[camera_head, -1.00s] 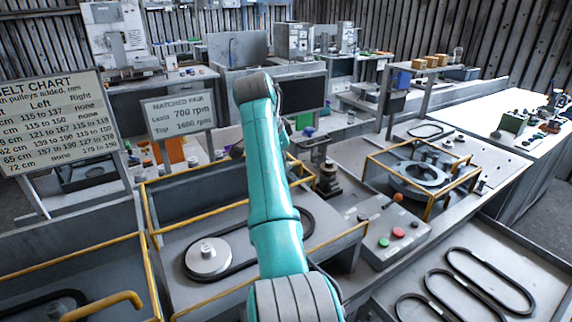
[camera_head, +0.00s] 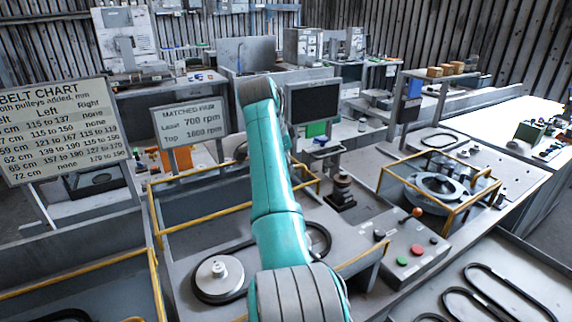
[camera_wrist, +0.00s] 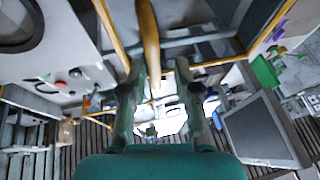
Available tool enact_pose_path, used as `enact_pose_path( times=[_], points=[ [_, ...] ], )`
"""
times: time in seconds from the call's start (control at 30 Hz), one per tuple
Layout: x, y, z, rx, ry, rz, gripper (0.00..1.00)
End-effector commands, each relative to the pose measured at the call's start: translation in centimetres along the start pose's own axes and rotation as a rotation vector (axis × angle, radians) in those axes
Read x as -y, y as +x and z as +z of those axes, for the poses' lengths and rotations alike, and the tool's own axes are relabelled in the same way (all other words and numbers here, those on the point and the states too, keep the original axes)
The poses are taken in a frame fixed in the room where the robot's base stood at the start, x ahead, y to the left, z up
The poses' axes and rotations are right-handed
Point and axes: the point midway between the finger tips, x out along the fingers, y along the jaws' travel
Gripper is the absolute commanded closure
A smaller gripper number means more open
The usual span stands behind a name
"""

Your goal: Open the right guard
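A yellow-framed guard (camera_head: 203,219) surrounds the middle bay in the head view, with a pale pulley (camera_head: 219,276) and a black belt (camera_head: 319,239) beside it. My arm crosses in front of this bay, and my gripper is hidden behind it there. In the wrist view my gripper (camera_wrist: 160,75) has its two fingers apart. A thick yellow bar (camera_wrist: 149,35) runs into the space between them, nearer the left finger. I cannot tell whether they touch. Another yellow-framed guard (camera_head: 440,190) stands over a round metal housing on the right; its frame looks lowered.
A control box with red and green buttons (camera_head: 402,261) sits right of the middle bay. A monitor (camera_head: 312,101) stands behind my arm. Another yellow rail (camera_head: 157,285) is at lower left. Spare belts (camera_head: 500,285) lie in the lower-right tray. Two signs stand at left.

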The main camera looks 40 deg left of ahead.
Motion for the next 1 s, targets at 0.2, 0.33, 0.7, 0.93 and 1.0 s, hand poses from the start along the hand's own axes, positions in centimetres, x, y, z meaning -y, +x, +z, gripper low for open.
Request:
enact_pose_path(
  times=[0.2,0.33,0.7,0.93,1.0],
  points=[
    [-0.1,0.0,0.0,0.001,0.0,0.003,0.61],
    [-0.1,-0.1,0.0,0.001,0.0,0.004,0.61],
    [0.1,-5.7,0.1,0.0,0.0,0.0,0.61],
    [0.1,-9.8,0.0,0.001,-0.001,0.001,0.61],
    [0.1,-10.6,0.1,0.0,-0.001,0.001,0.61]
  ],
)
